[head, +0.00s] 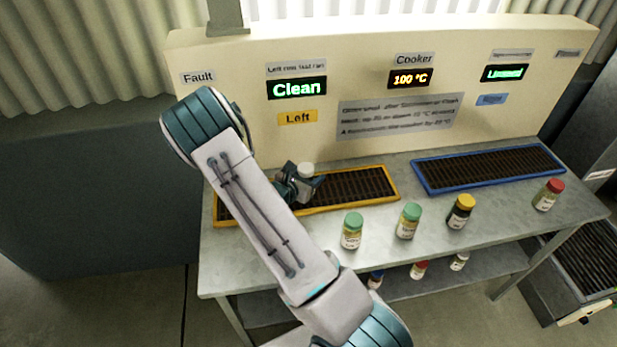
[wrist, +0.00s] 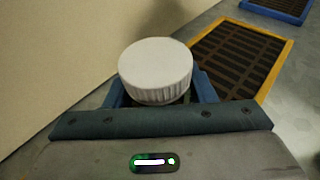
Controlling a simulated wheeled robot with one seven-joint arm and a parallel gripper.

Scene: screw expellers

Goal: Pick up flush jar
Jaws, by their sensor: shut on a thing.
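A jar with a white ribbed lid (head: 306,170) is in my gripper (head: 303,187), in front of the yellow-framed grate in the head view. Its lid (wrist: 155,68) fills the middle of the wrist view, with the blue fingers (wrist: 158,92) on either side of the jar below the lid. My gripper is shut on this jar. The jar looks about upright. Its label and base are hidden by the lid and gripper, so I cannot read its name or tell whether it touches the surface beneath.
The yellow-framed grate (head: 365,207) and the blue-framed grate (head: 480,188) lie on the grey bench (head: 330,262). Green-lidded jars (head: 352,232) (head: 408,222), a yellow-lidded jar (head: 460,213) and a red-lidded jar (head: 548,196) stand along the front. The cream panel (head: 225,115) rises behind. Small jars (head: 419,270) sit on the lower shelf.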

